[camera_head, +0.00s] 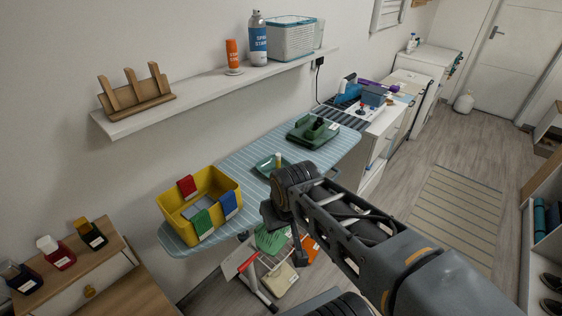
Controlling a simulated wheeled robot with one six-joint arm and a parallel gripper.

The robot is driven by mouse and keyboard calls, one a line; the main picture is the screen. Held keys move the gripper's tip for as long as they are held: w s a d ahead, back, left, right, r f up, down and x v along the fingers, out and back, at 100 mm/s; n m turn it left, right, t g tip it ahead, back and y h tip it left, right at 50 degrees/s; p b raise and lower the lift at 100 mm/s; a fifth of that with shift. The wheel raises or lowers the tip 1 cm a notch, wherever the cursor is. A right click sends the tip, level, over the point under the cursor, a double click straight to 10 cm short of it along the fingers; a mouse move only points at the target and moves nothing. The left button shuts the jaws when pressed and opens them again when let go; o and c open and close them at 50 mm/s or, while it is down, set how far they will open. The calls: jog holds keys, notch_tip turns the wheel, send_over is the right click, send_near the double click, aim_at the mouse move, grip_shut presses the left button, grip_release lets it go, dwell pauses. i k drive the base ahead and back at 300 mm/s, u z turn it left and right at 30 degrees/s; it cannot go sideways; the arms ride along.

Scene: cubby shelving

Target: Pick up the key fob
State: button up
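I cannot pick out a key fob for certain in the head view. A small green dish (262,170) on the ironing board (247,156) has a small pale upright item (278,159) at it, too small to identify. My arm reaches in from the lower right, and its end with my gripper (284,232) is in front of the board's near edge. The fingers are dark and partly hidden by the arm, so their opening is unclear. I see nothing clearly held.
A yellow bin (173,207) with red, green and blue cloths stands on the board, and a green tray (300,140) lies farther back. A cabinet with bottles (57,252) is at lower left. A wall shelf (205,88) hangs above. Open floor (420,160) lies to the right.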

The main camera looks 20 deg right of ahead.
aim_at(320, 121)
jog(key=u, duration=3.05)
jog(key=k, duration=1.5)
jog(key=z, duration=1.95)
